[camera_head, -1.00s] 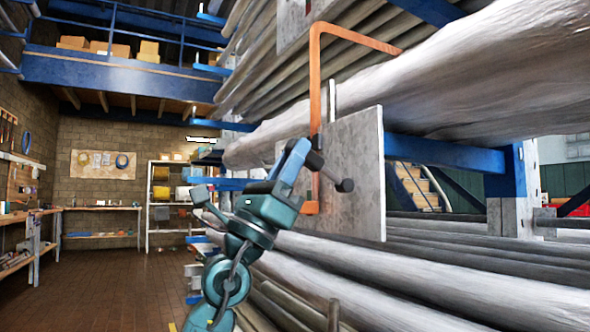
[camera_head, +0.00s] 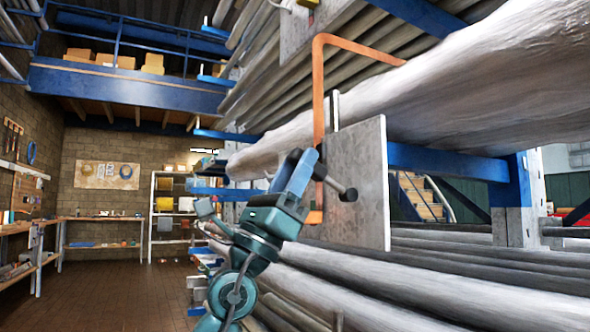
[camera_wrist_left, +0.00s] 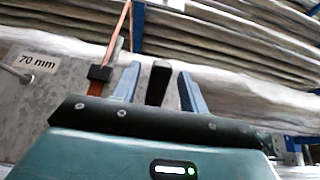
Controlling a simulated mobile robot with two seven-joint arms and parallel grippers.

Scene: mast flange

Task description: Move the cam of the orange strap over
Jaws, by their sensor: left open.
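The orange strap (camera_head: 318,95) bends over the large pale mast and runs down beside a grey plate (camera_head: 362,190). It also shows in the left wrist view (camera_wrist_left: 118,37), with a black block (camera_wrist_left: 100,73) on it. The black cam lever (camera_head: 337,188) ends in a round knob in front of the plate. My left gripper (camera_head: 312,168) is at the strap, its blue fingers open. In the left wrist view a black bar, apparently the cam lever (camera_wrist_left: 157,82), stands between the two fingers (camera_wrist_left: 160,88), with gaps on both sides. My right gripper is not in view.
The plate bears a "70 mm" label (camera_wrist_left: 38,63). Long wrapped poles (camera_head: 350,280) lie below on a rack with blue arms (camera_head: 440,160). A shelf (camera_head: 170,215) and workbenches stand at the back left. The brown floor (camera_head: 120,290) on the left is clear.

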